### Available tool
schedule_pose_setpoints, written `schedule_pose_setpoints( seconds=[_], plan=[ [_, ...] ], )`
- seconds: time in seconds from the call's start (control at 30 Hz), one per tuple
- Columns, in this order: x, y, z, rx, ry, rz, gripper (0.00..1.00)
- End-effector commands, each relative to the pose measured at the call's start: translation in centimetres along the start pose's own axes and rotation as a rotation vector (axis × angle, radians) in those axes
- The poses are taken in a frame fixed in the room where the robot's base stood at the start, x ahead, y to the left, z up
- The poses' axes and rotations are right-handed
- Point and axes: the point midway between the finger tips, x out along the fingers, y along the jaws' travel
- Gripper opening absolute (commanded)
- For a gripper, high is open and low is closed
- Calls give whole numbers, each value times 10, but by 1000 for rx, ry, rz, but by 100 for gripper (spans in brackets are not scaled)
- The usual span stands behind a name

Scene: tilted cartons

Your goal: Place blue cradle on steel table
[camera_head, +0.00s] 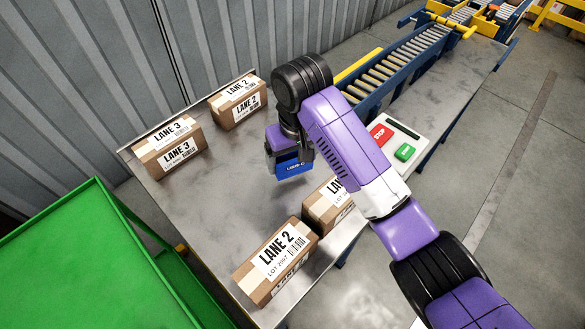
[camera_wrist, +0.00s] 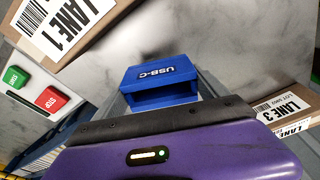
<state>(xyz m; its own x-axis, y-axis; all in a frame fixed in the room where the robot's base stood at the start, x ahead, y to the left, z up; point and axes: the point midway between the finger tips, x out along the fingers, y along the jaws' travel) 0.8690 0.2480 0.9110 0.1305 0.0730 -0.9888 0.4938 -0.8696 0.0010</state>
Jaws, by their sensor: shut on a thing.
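The blue cradle (camera_head: 293,165) is a small open-fronted block with white "USB-C" lettering. My gripper (camera_head: 287,152) is shut on it and points down over the middle of the steel table (camera_head: 205,190). In the wrist view the cradle (camera_wrist: 160,83) shows just beyond the purple gripper body, its hollow side facing the camera. The gripper's fingers are mostly hidden there. The cradle looks close above the table surface; I cannot tell whether it touches.
Cartons marked LANE 3 (camera_head: 170,147) and LANE 2 (camera_head: 238,102) stand at the back. Another LANE 2 carton (camera_head: 277,262) and a partly hidden carton (camera_head: 328,207) stand at the front. A button panel (camera_head: 392,142), a roller conveyor (camera_head: 400,60) and a green bin (camera_head: 80,260) flank the table.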

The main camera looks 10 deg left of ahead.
Motion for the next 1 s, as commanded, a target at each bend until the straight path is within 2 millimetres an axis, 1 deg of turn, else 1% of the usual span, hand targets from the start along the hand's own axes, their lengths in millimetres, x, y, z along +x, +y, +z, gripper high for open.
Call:
schedule_pose_setpoints(
  seconds=[0.07, 0.2, 0.33, 0.43, 0.67, 0.8, 0.83, 0.9, 1.0],
  plan=[
    [6, 0, 1, 0, 0, 0, 39],
    [25, 0, 5, 2, -3, -1, 39],
    [40, 0, 7, 2, -2, 0, 39],
    [44, 0, 7, 1, 1, -1, 39],
    [44, 0, 7, 1, 1, -1, 39],
    [48, 0, 8, 1, -1, -1, 39],
    [48, 0, 8, 1, -1, -1, 89],
    [48, 0, 8, 1, -1, -1, 100],
    [48, 0, 8, 1, -1, -1, 100]
  ],
)
